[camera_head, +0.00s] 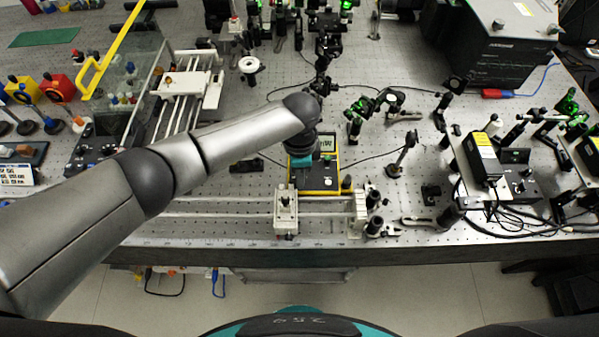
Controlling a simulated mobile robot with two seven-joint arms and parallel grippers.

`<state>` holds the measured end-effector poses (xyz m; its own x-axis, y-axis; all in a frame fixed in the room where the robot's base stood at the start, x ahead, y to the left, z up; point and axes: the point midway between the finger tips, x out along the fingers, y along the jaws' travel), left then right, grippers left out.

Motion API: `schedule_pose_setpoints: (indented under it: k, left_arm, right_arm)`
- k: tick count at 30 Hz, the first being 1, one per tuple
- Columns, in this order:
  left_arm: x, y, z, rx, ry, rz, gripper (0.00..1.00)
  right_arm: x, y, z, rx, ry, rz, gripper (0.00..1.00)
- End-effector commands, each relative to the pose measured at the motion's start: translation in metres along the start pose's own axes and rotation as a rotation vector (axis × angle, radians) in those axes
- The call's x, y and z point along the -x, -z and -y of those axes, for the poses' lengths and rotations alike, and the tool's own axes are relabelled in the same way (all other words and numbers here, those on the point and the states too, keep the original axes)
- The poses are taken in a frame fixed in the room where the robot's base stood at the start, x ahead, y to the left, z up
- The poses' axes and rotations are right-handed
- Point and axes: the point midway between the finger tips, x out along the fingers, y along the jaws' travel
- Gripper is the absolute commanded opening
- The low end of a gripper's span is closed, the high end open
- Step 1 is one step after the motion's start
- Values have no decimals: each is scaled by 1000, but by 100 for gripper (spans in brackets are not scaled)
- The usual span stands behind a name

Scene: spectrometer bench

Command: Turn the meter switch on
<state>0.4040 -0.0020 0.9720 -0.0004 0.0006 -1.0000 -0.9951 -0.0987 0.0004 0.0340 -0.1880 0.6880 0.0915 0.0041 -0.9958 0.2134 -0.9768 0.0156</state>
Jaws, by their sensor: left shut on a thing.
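The meter (328,183) is a yellow-edged, dark-faced box with a small lit display. It stands on the perforated bench just behind the front rail. My left arm reaches in from the left, and its gripper (305,162) points down over the left part of the meter's face. The gripper is shut on the meter switch, which the fingers and wrist hide from this view, so its position cannot be read. My right gripper is not in view.
A rail with a carriage (286,212) runs along the bench in front of the meter. Posts and optics with green light stand behind and to the right. A black box (497,45) stands at the back right. Cables (375,158) leave the meter's sides.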

Motion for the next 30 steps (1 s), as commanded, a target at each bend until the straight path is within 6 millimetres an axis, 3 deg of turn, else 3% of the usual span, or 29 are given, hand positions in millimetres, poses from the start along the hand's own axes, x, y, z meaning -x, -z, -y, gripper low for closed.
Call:
schedule_pose_setpoints:
  k: [13,14,21,30]
  left_arm:
    - [0,1,0,-11,1,-2,0]
    - [0,1,0,-11,1,-2,25]
    - [0,0,0,-10,0,-1,52]
    - [2,0,0,-9,1,-1,53]
  right_arm:
    - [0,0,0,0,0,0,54]
    - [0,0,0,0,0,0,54]
    - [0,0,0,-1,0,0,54]
    - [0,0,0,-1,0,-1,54]
